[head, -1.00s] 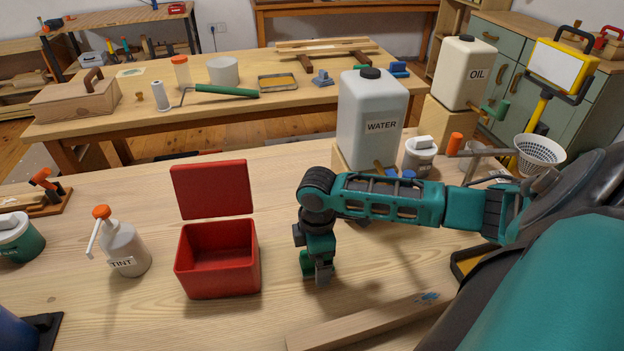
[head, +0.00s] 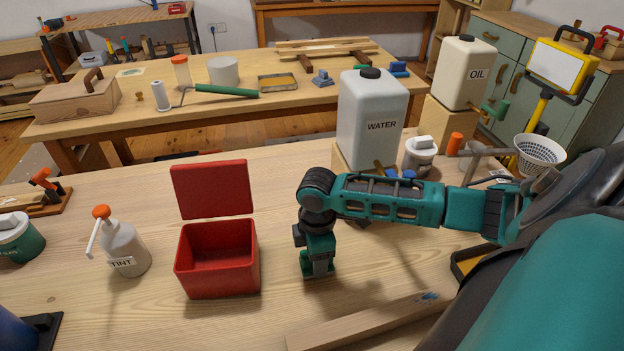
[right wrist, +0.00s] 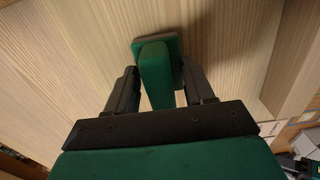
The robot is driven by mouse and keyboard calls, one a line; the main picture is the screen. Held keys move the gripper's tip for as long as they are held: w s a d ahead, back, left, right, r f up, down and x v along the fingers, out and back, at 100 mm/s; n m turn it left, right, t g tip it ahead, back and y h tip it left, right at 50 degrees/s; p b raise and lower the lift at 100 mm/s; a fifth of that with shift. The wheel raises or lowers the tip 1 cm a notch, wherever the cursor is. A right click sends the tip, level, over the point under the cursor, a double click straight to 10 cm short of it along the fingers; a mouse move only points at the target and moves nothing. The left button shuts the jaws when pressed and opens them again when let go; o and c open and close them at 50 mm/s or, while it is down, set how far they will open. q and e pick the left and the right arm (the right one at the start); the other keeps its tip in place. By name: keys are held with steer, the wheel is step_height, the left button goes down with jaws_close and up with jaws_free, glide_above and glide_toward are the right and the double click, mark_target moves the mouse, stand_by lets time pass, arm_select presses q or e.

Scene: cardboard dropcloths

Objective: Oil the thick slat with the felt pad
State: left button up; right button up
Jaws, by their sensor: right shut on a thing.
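My right gripper (head: 318,256) points down over the bench, right of the red box. It is shut on the green felt pad (head: 318,270), which also shows in the right wrist view (right wrist: 154,72) as an upright green grip on a flat green base, between the fingers (right wrist: 160,84). I cannot tell whether the pad touches the bench. The thick slat (head: 372,322) is a pale wooden bar lying at an angle at the near edge, with a small blue mark near its far end. The pad is apart from it. My left gripper is not in view.
An open red box (head: 218,262) stands left of the gripper, with a tint bottle (head: 124,249) further left. A water jug (head: 371,125) and a small lidded pot (head: 419,156) stand behind my forearm. An oil jug (head: 464,75) stands further back. Bare bench lies between box and slat.

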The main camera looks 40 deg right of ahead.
steer(key=c, duration=0.4)
steer(key=shift+r+p, duration=1)
steer(key=shift+r, duration=2.55)
